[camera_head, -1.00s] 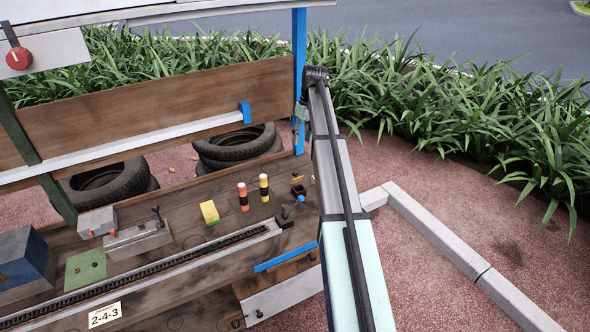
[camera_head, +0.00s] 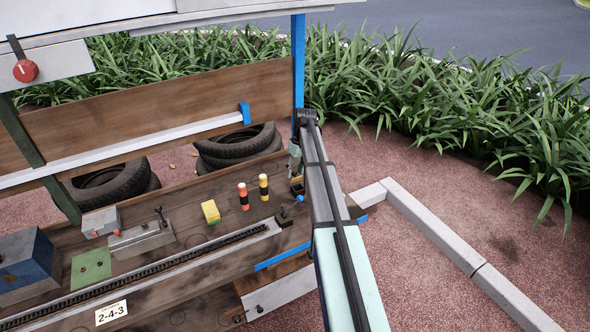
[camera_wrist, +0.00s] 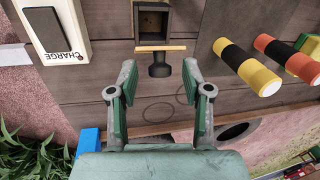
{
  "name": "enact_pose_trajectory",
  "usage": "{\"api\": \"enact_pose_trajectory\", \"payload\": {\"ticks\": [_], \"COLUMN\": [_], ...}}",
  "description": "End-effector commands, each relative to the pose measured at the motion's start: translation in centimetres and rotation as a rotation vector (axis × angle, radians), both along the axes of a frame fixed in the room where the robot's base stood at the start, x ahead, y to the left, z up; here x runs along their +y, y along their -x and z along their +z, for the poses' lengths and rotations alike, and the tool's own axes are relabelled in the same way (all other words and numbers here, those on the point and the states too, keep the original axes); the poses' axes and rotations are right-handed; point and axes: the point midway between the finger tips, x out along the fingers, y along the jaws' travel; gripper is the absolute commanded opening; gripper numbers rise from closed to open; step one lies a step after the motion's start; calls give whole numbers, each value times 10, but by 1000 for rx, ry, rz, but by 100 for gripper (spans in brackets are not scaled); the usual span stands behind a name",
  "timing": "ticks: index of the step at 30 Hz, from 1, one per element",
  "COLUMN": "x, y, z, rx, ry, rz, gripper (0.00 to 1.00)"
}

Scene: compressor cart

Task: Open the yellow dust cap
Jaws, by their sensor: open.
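A thin yellow-tan plate (camera_wrist: 160,48), seen edge-on in the wrist view, appears to be the dust cap. It stands at the near edge of a dark square socket (camera_wrist: 152,20), whose inside shows. A black knob (camera_wrist: 160,65) projects from the plate toward me. My gripper (camera_wrist: 160,70) is open, one finger either side of the knob; I cannot tell whether they touch it. In the head view, my gripper (camera_head: 294,158) is just above the socket (camera_head: 297,186), which is partly hidden by my arm.
Yellow-black (camera_wrist: 247,68) and orange-black (camera_wrist: 287,58) posts stand right of the socket. A CHARGE switch box (camera_wrist: 55,32) is at the left. A lever with a blue tip (camera_head: 299,199) is close by. A blue upright (camera_head: 298,70) rises behind my gripper.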

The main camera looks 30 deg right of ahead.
Motion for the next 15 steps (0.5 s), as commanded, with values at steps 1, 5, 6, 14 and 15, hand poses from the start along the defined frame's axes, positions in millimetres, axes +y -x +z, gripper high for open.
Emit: {"api": "enact_pose_trajectory", "payload": {"ticks": [1,5,6,14,15], "x": [0,0,0,0,0], "y": [0,0,0,0,0], "z": [0,0,0,0,0], "rx": [0,0,0,0,0], "ry": [0,0,0,0,0], "rz": [0,0,0,0,0], "gripper": [49,49,46,0,0]}}
